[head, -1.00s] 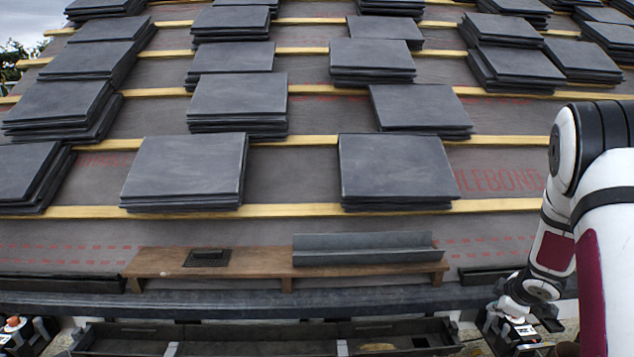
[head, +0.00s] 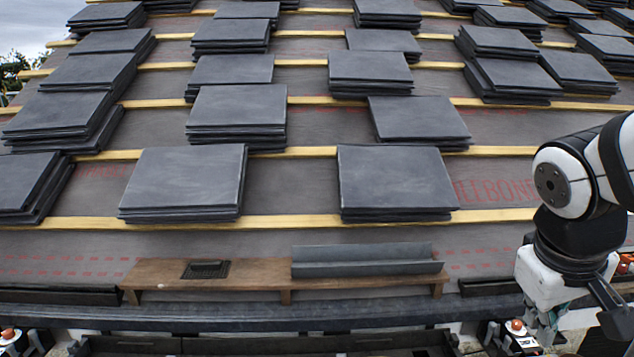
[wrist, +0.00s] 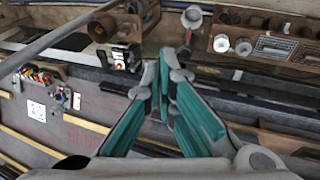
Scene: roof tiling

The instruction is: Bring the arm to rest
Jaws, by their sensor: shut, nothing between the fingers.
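My gripper (head: 545,338) hangs at the lower right of the head view, its white body above teal fingers, in front of the eaves. In the wrist view my gripper (wrist: 165,62) has its two teal fingers converging, tips together, with nothing between them. My arm is folded at the right edge of the head view. The fingertips are small and partly lost against the clutter in the head view.
Stacks of dark slates (head: 396,180) stand along wooden battens (head: 285,222) on the roof. A brown plank (head: 240,275) at the eaves bears a grey metal channel (head: 365,262) and a dark vent (head: 206,269). The wrist view shows a tray of fittings (wrist: 265,44) at upper right.

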